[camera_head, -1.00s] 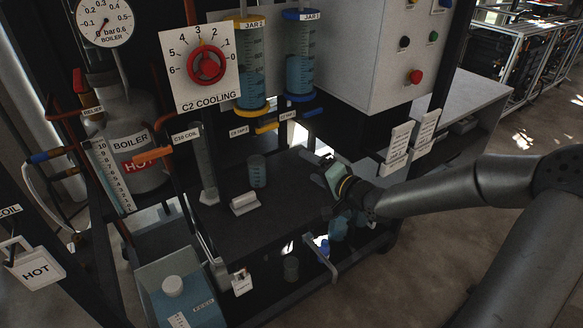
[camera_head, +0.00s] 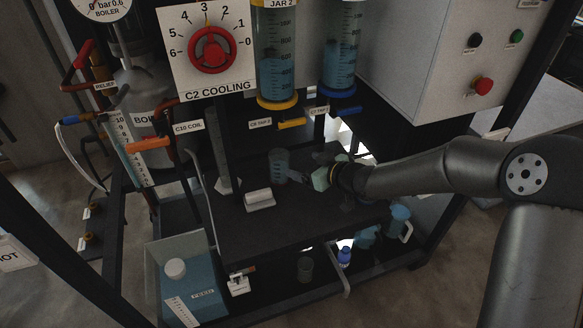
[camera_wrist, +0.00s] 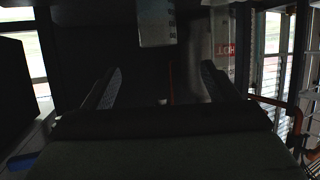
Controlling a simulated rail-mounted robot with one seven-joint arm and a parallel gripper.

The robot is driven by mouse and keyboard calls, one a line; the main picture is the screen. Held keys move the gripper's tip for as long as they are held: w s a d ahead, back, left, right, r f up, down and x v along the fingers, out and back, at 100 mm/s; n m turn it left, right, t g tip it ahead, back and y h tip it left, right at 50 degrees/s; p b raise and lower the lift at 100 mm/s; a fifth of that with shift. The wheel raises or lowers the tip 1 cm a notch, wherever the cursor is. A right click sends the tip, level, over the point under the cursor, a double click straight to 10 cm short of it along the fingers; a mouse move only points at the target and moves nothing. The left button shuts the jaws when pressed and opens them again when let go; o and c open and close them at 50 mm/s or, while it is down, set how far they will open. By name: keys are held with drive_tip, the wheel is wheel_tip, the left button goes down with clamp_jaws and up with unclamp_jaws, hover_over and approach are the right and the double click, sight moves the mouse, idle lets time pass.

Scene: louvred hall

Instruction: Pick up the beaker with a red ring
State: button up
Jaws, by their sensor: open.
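A small clear beaker (camera_head: 278,168) with graduation marks stands on the dark bench; I cannot make out a red ring on it. In the wrist view a pale graduated vessel, seemingly this beaker (camera_wrist: 156,24), shows at the top, between the lines of the two fingers and beyond their tips. My gripper (camera_head: 301,172) is just right of the beaker in the head view, low over the bench, with its fingers pointing at it. In the wrist view my gripper (camera_wrist: 159,72) is open with nothing between the fingers. Whether a finger touches the beaker is unclear.
A white block (camera_head: 260,199) lies in front of the beaker. A tall cylinder (camera_head: 219,160) stands to its left. Jars with yellow (camera_head: 277,103) and blue taps hang behind. On the lower shelf are another small beaker (camera_head: 305,269), a blue-capped bottle (camera_head: 344,257) and a jug (camera_head: 400,222).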

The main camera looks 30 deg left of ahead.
approach(273, 154)
drive_tip(key=a+f, duration=0.2)
drive_tip(key=shift+w+r+b+x, duration=0.1)
drive_tip(key=shift+x, duration=1)
drive_tip(key=shift+w+r+b+x, duration=0.1)
drive_tip(key=shift+r+x, duration=0.05)
drive_tip(key=shift+x, duration=0.9)
drive_tip(key=shift+w+r+b+x, duration=0.1)
drive_tip(key=shift+x, duration=1)
drive_tip(key=c, duration=1.3)
drive_tip(key=shift+r, duration=0.15)
